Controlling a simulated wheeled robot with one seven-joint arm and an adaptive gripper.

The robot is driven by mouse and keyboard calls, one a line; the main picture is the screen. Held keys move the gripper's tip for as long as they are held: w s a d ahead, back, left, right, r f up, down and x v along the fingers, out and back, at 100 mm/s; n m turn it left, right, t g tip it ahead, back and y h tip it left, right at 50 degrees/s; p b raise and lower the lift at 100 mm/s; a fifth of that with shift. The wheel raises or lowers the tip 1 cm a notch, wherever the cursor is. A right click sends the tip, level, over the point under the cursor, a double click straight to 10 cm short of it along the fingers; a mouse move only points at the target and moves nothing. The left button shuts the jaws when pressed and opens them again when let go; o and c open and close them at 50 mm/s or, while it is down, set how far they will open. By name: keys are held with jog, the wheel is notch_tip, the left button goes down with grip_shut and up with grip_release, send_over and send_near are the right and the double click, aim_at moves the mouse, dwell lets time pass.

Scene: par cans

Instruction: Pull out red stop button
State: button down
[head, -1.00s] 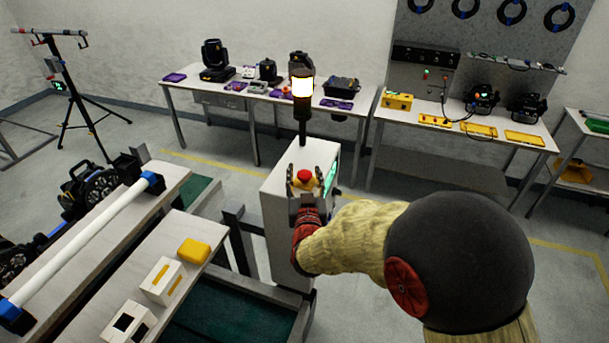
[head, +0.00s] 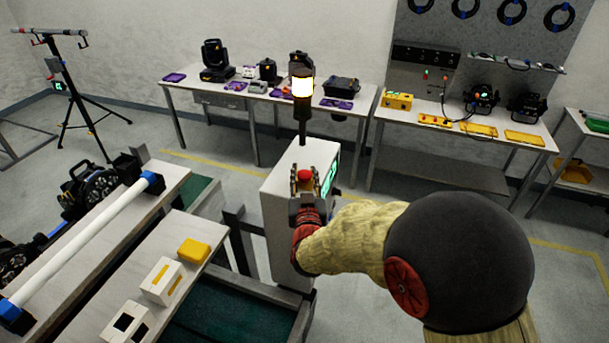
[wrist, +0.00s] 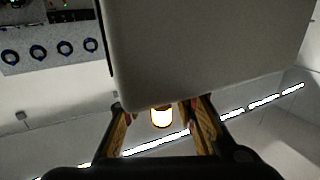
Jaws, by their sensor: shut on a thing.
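The red stop button (head: 304,175) sits on top of the pale control box (head: 283,222), at the middle of the head view. My gripper (head: 305,181) is at the button, with one finger on each side, shut on it. Its base hides the button's lower part. In the wrist view the two fingers of my gripper (wrist: 162,122) show, with the pale box (wrist: 205,50) filling the upper middle. The button cannot be made out there.
A lit signal lamp (head: 302,88) on a dark post stands just behind the button; it also shows between the fingers in the wrist view (wrist: 162,116). A green display (head: 329,177) is on the box's right side. A bench (head: 150,235) stands to the left.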

jog(key=shift+r+b, duration=0.55)
jog(key=shift+r, duration=0.1)
jog(key=c, duration=1.5)
grip_release()
jog(key=shift+o, duration=0.5)
jog(key=s, duration=1.2)
jog(key=shift+d, duration=0.25)
jog(key=shift+f, duration=0.1)
